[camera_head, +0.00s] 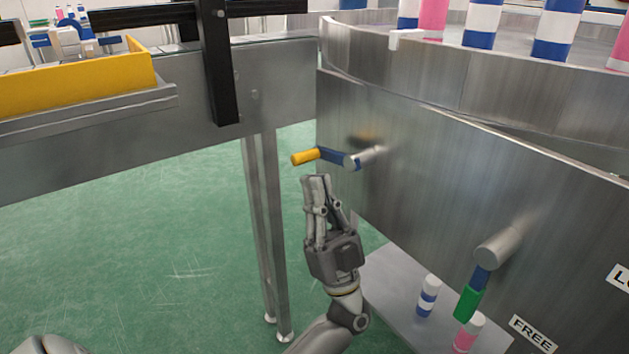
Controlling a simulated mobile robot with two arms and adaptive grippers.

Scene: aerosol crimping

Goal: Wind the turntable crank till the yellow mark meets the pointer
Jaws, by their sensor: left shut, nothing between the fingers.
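The crank on the steel side panel has a metal shaft (366,157), a blue arm (333,156) and a yellow handle (304,158) pointing left. My left gripper (316,180) is shut and empty, its fingers pointing up, just below the blue arm and handle in the picture. I cannot tell how far apart they are in depth. The turntable rim (470,80) curves along the upper right. A small white block (406,38) sits at its edge and may be the pointer. I cannot make out the yellow mark. My right gripper is not in view.
A green-handled lever (468,302) hangs by a FREE label (533,334), with a second label partly cut off. Striped cans (483,23) stand on the turntable, others on a low shelf (385,290). A conveyor frame with a leg (268,230) stands left; green floor is open there.

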